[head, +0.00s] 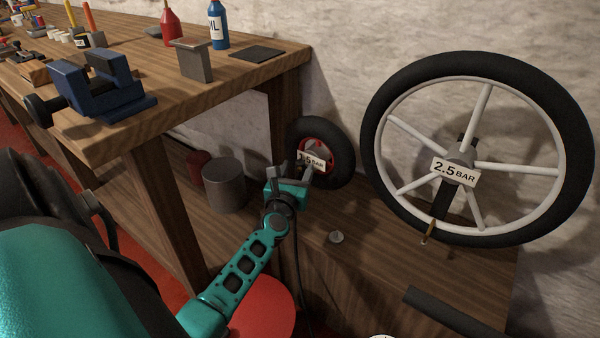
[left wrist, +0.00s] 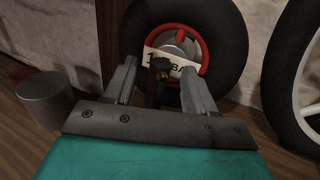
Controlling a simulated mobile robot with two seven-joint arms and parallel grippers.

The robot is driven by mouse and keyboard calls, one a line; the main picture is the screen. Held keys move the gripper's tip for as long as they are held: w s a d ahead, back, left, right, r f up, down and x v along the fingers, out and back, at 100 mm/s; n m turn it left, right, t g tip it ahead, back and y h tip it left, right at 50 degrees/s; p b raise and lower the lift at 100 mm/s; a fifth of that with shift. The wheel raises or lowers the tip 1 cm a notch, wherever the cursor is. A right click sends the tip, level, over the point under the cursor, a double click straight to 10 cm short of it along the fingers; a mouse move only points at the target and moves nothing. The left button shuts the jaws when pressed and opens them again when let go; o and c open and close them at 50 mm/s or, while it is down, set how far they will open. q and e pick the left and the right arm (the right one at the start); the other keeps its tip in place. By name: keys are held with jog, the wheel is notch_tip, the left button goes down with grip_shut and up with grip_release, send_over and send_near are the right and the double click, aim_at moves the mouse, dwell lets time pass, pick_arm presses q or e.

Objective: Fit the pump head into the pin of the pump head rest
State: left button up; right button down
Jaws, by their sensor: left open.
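My left gripper (head: 296,173) is open in front of a small black wheel (head: 340,150) with a red rim. Whether this piece sits on the wheel's valve, I cannot tell. A thin dark hose (head: 302,290) hangs below the gripper. A small round grey base with a short upright pin (head: 336,237), likely the pump head rest, stands on the low wooden surface. My right gripper is not in view.
A grey cylinder (head: 223,185) stands left of the gripper. A workbench (head: 150,40) carries a blue vise (head: 95,90). A dark bar (head: 450,318) lies at the lower right.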

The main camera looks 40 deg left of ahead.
aim_at(299, 166)
pick_arm(q)
jog(key=x, duration=0.2)
jog(key=shift+w+a, duration=0.15)
jog(key=shift+w, duration=0.1)
jog(key=shift+w+a, duration=0.15)
jog(key=shift+w, duration=0.2)
jog(key=c, duration=1)
jog(key=shift+r, duration=0.1)
